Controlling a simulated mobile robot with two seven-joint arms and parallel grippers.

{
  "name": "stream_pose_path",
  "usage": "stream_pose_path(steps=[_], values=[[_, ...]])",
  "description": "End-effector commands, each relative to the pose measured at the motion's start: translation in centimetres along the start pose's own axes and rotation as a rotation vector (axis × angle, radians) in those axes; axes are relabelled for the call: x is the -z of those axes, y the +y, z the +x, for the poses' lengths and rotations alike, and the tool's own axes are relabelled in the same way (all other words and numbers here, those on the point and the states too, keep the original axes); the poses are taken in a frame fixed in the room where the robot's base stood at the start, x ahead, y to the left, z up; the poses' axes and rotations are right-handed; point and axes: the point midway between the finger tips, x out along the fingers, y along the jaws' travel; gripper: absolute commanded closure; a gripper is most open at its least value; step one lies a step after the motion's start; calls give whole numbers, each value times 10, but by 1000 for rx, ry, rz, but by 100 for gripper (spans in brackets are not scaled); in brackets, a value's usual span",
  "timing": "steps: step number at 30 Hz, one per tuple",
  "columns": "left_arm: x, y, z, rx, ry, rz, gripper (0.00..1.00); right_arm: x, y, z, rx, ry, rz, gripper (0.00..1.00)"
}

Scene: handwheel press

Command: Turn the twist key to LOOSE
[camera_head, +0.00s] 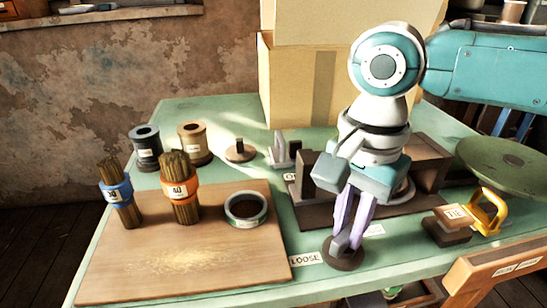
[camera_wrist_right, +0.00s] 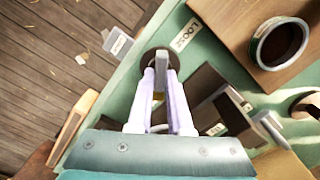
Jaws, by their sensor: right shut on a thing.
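The twist key is a dark round base with an upright grey grip (camera_head: 343,250) near the front edge of the green table. It also shows in the wrist view (camera_wrist_right: 161,64). A white label reading LOOSE (camera_head: 305,259) lies just left of the key; it shows in the wrist view too (camera_wrist_right: 185,35). A second small label (camera_head: 374,230) lies to the right of the key, its text unreadable. My right gripper (camera_head: 350,238) points down, its two pale fingers shut on the grey grip, one on each side. My left gripper is not in view.
A wooden board (camera_head: 190,250) with brush bundles and a grey ring (camera_head: 246,208) lies to the left. The brown press base (camera_head: 310,215) stands right behind the key. A TIE block (camera_head: 452,217) with a yellow handle is to the right. Cardboard boxes (camera_head: 290,80) stand behind.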

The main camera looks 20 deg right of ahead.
Motion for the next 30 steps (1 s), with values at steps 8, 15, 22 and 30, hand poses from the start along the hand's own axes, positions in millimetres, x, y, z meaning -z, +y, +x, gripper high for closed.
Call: stream_pose_path(steps=[8, 15, 22, 30], values=[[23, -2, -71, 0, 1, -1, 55, -3, 2, -11, -7, -7, -165, 100], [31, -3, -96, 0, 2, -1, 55, -2, 1, -4, -5, -5, -381, 100], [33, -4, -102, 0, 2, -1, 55, -1, 1, -2, -3, -5, -603, 100], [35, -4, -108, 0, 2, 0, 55, -1, 1, -1, -2, -4, -860, 100]])
